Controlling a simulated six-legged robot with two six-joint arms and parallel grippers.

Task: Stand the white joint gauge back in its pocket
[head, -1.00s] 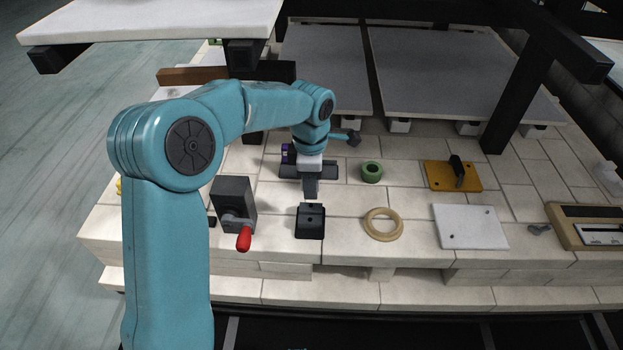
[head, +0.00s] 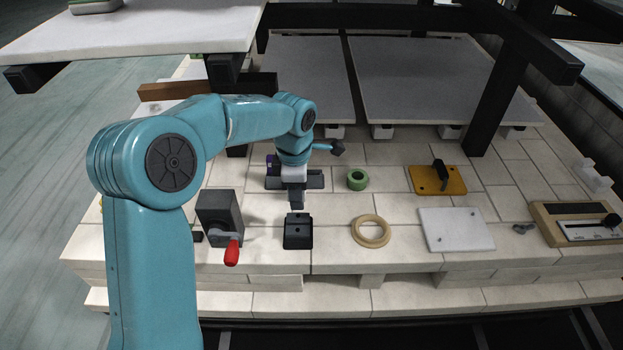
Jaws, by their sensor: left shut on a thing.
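My left gripper (head: 296,199) points down over the brick deck, just behind a small black block (head: 298,232) with a recess in its top. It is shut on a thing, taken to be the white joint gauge. The fingers and wrist hide it, so its shape and tilt do not show. A low dark bar-shaped base (head: 315,180) lies right behind the gripper, with a small purple-and-black piece (head: 272,162) at its left end. I cannot tell which of these has the gauge's pocket. My right gripper is not in view.
A grey box with a red-handled crank (head: 219,212) stands left of the black block. To the right are a green ring (head: 357,179), a tan ring (head: 371,231), a white plate (head: 456,230) and an orange plate (head: 425,180). A dark post (head: 498,110) rises behind.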

